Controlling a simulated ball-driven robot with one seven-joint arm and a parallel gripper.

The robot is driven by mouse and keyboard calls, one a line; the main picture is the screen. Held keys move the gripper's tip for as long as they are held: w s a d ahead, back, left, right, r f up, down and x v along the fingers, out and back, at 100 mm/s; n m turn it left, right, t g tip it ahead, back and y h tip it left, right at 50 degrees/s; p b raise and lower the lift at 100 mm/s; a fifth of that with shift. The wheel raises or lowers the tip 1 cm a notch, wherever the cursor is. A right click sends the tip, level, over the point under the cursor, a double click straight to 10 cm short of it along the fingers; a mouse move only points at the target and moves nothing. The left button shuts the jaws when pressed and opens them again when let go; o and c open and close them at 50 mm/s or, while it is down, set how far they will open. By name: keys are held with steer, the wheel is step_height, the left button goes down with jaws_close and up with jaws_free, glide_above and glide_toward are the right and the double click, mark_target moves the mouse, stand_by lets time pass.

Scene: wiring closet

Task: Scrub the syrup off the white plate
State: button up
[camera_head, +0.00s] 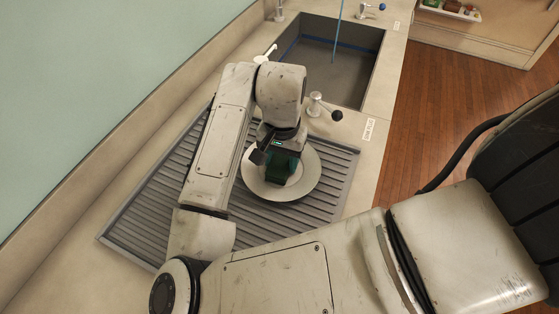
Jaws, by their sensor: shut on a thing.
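The white plate (305,180) lies on the ribbed grey drainboard (145,225), beside the sink. My gripper (278,172) is over the plate's left and middle part, pointing down. It is shut on a dark green block-like scrubber (281,168), held at or just above the plate; I cannot tell whether they touch. My gripper and arm hide part of the plate's upper left. No syrup can be made out on the part of the plate that shows.
A grey sink (335,65) with a blue line inside lies beyond the drainboard. A tap-like fitting with a dark knob (336,115) stands near the plate. The counter (385,95) ends on the right above a wooden floor. A wall (80,80) bounds the left.

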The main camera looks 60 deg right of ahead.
steer(key=shift+d+f, duration=0.15)
stand_by(0.3)
steer(key=shift+s+a, duration=0.1)
steer(key=shift+a, duration=1)
steer(key=shift+d+r+p, duration=0.25)
steer(key=shift+d+p, duration=0.05)
steer(key=shift+d, duration=0.85)
steer(key=shift+a, duration=0.1)
